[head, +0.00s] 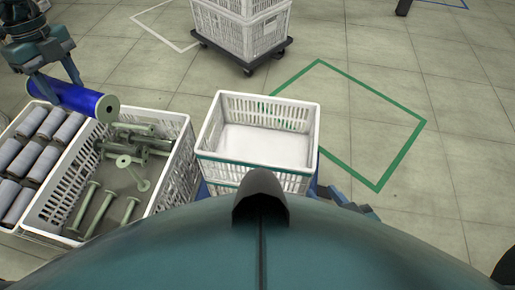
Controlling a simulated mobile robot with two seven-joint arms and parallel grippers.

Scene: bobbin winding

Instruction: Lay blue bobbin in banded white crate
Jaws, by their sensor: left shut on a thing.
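The blue bobbin (72,97), with pale green end flanges, is at the left of the head view. My left gripper (54,82) is shut on it, its fingers coming down over the barrel. The banded white crate (212,125) stands at the centre, right of the bobbin. It has slotted walls and a teal band along its near side, and its visible floor is bare and white. Its near lower part is partly hidden by my body.
A white crate (183,150) left of the banded crate holds several empty green bobbins (140,150). Several grey-wound bobbins (48,150) lie at the far left. Stacked white crates (240,30) stand on a dark dolly (248,66) behind. The green-outlined floor (365,120) at right is clear.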

